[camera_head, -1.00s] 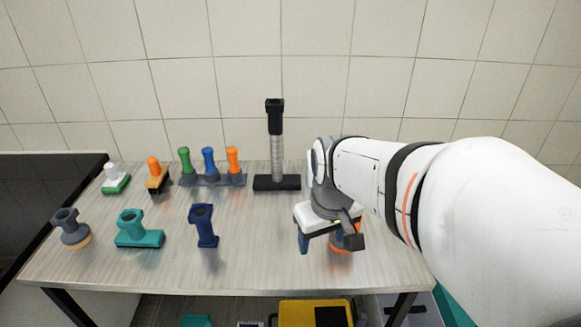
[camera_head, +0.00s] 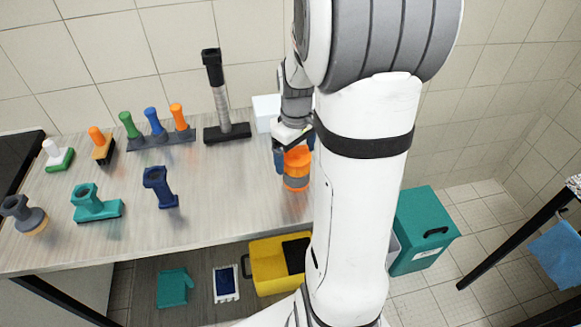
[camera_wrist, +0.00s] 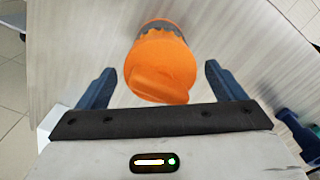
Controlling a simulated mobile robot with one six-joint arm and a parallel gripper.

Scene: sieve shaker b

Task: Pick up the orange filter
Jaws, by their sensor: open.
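The orange filter (camera_head: 297,168) is a round orange piece with a grey band. It stands near the right end of the table, partly hidden by my arm. In the wrist view the orange filter (camera_wrist: 162,68) shows its orange top toward me and a dark grey band at its far side. My gripper (camera_head: 292,150) is at the filter, from behind it in the head view. In the wrist view its two dark blue fingers are spread, one to each side of the filter, with gaps between. It holds nothing.
A white box (camera_head: 266,112) and a black stand with a post (camera_head: 228,132) are behind the gripper. Several handled tools stand left, including a dark blue one (camera_head: 160,187) and a teal one (camera_head: 95,205). A yellow bin (camera_head: 266,265) and a teal bin (camera_head: 425,230) are below.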

